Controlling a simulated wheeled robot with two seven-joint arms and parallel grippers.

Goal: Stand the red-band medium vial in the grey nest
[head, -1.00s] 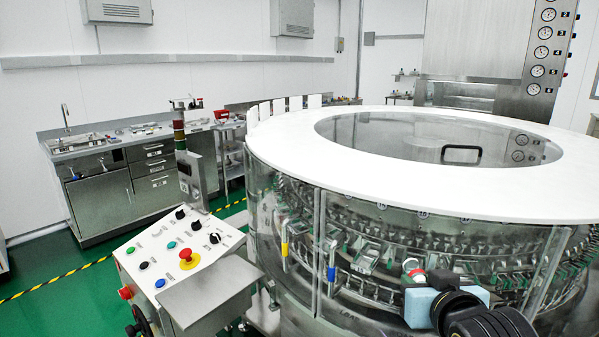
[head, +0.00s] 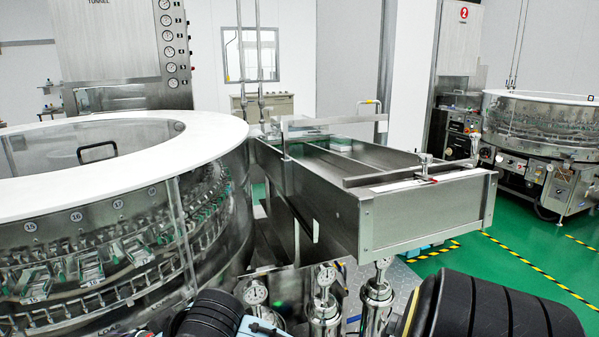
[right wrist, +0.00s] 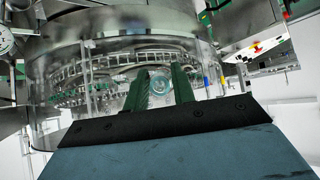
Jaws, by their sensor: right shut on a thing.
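In the right wrist view my right gripper (right wrist: 161,88) is shut on a clear round thing (right wrist: 160,83), seen end-on between its two green fingers. It looks like the vial. No red band shows on it there, so I cannot confirm which vial it is. I cannot pick out the grey nest in either view.
The round washer with its white rim (head: 205,150) fills the left. A long steel trough (head: 335,195) runs out to the right of it. Several gauges on steel fittings (head: 326,305) stand in front, close to my arm. Green floor (head: 510,270) is open at the right.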

